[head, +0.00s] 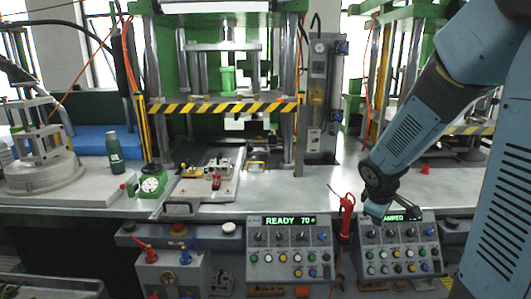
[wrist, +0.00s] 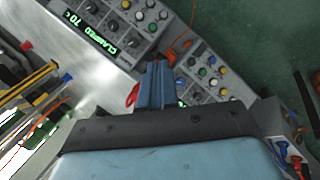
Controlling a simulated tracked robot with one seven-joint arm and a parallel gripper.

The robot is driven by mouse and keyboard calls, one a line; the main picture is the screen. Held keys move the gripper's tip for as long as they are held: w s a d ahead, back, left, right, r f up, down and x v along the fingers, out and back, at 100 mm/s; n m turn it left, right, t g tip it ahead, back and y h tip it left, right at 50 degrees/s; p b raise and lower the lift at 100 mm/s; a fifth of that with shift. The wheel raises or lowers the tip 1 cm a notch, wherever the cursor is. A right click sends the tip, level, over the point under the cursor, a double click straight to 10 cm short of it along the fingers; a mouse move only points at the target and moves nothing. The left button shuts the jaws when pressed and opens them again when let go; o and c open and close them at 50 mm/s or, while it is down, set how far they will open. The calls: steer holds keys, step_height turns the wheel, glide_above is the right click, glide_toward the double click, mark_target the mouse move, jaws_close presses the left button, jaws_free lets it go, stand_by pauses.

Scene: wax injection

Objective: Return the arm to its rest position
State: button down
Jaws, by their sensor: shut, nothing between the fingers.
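My arm (head: 412,118) comes in from the upper right of the head view and bends down toward the control panels. My gripper (head: 375,209) hangs in front of the right control panel (head: 398,262) and covers the left part of its display, leaving "AMPED" readable. In the wrist view my gripper (wrist: 157,66) points at the area between two panels. Its fingers are together, with nothing between them.
The left control panel (head: 290,268) reads "READY 70". A red-handled tool (head: 347,215) is close left of my gripper. The metal bench (head: 300,187) behind carries a clamp fixture (head: 215,178), a green dial gauge (head: 151,183) and a bottle (head: 114,152). Green presses stand behind.

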steer(key=s+a+r+m+y, duration=0.1)
steer(key=s+a+r+m, duration=0.1)
steer(key=s+r, duration=0.3)
steer(key=s+a+r+m+t+y, duration=0.1)
steer(key=s+a+r+m, duration=0.2)
steer(key=s+r, duration=0.3)
steer(key=s+a+r+m+y, duration=0.1)
steer(key=s+r+m, duration=0.3)
steer(key=s, duration=0.4)
steer(key=shift+a+r, duration=0.7)
steer(key=shift+a, duration=0.2)
